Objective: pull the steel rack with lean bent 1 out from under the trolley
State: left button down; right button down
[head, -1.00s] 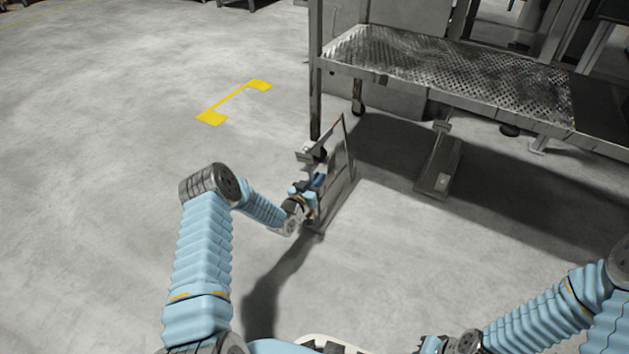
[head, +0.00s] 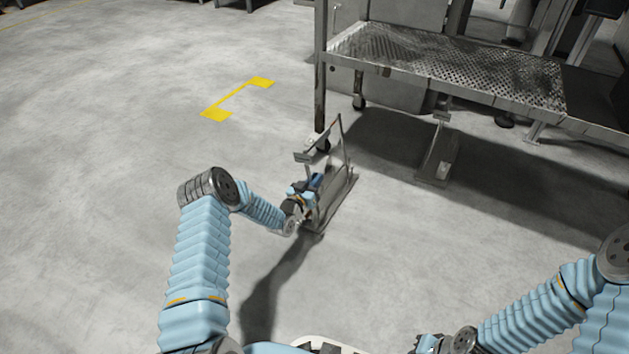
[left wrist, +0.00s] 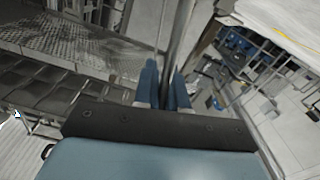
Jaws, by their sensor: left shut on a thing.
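A grey steel rack (head: 338,196) with a thin upright frame and a flat foot stands on the floor, just in front of the trolley's left leg. My left gripper (head: 314,186) is shut on its near upright. In the left wrist view, the blue fingers (left wrist: 166,88) close around a steel post (left wrist: 180,42). The trolley (head: 450,72) has a perforated steel deck at upper right; its deck also shows in the left wrist view (left wrist: 75,45). My right gripper (head: 428,344) is low at the bottom edge, partly cut off, and its jaws are unclear.
A second steel stand (head: 437,158) rests on the floor under the trolley's front edge, right of the held rack. Yellow floor marks (head: 238,98) lie to the left. The floor on the left and in front is clear.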

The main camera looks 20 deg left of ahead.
pick_arm(q)
jog(key=c, duration=1.1)
grip_release()
jog(key=s+a+p, duration=0.2)
jog(key=s, duration=1.1)
jog(key=shift+s+p, duration=0.35)
jog(key=shift+p, duration=0.05)
